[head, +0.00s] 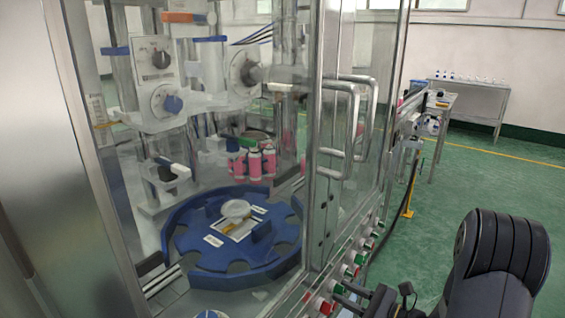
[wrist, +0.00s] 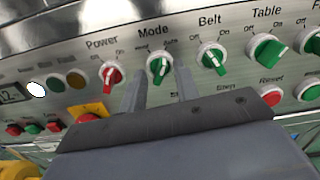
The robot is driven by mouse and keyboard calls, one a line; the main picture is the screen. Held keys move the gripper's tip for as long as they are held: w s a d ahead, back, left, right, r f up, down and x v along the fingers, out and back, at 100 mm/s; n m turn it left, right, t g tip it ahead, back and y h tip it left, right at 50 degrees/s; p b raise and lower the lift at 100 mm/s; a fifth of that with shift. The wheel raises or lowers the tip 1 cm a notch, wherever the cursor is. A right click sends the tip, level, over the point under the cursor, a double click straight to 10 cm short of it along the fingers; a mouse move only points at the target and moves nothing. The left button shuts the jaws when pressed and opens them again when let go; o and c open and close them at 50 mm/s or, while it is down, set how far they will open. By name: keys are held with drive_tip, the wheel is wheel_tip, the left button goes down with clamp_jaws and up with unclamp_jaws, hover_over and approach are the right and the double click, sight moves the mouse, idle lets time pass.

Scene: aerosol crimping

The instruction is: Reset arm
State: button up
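My gripper (wrist: 161,84) is open in the wrist view. Its two grey fingers are apart, pointing at the control panel (wrist: 215,85). The green Mode knob (wrist: 158,67) shows just beyond and between the fingertips; I cannot tell whether they touch it. In the head view my black arm (head: 497,262) reaches in at the bottom right, beside the row of panel knobs. The gripper is low there, mostly cut off by the frame edge.
The panel also has a red Power knob (wrist: 111,75), green Belt knob (wrist: 212,58), green Table knob (wrist: 267,50) and red Reset button (wrist: 271,95). Door handles (head: 352,120) jut out above the panel. A blue rotary table (head: 238,240) sits behind glass. Green floor (head: 470,190) is open at right.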

drive_tip(key=s+d+n+b, duration=0.3)
drive_tip(key=s+d+n, duration=0.1)
drive_tip(key=d, duration=0.2)
drive_tip(key=shift+s+n, duration=0.25)
drive_tip(key=shift+n, duration=0.15)
idle(0.5)
